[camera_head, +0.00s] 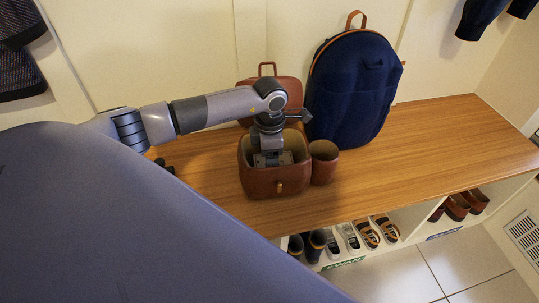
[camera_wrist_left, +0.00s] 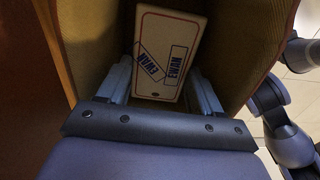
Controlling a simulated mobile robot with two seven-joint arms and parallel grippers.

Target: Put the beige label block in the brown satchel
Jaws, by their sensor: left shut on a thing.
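The brown satchel (camera_head: 272,184) stands open on the wooden bench, its lid (camera_head: 290,88) raised behind. My left gripper (camera_head: 271,158) reaches down into its opening. In the left wrist view, the beige label block (camera_wrist_left: 170,30) shows a pale face with a dark border and "EWAN" printed twice. It sits between the fingers of my left gripper (camera_wrist_left: 162,85), which is shut on it. The satchel's inner wall (camera_wrist_left: 240,45) surrounds block and fingers. I cannot tell whether the block touches the satchel's floor. In the head view the block is hidden. My right gripper is not in view.
A brown cup-shaped holder (camera_head: 324,166) stands close against the satchel's right side. A navy backpack (camera_head: 350,88) leans on the wall behind it. The bench top (camera_head: 450,140) is clear to the right. Shoes (camera_head: 368,233) fill cubbies below.

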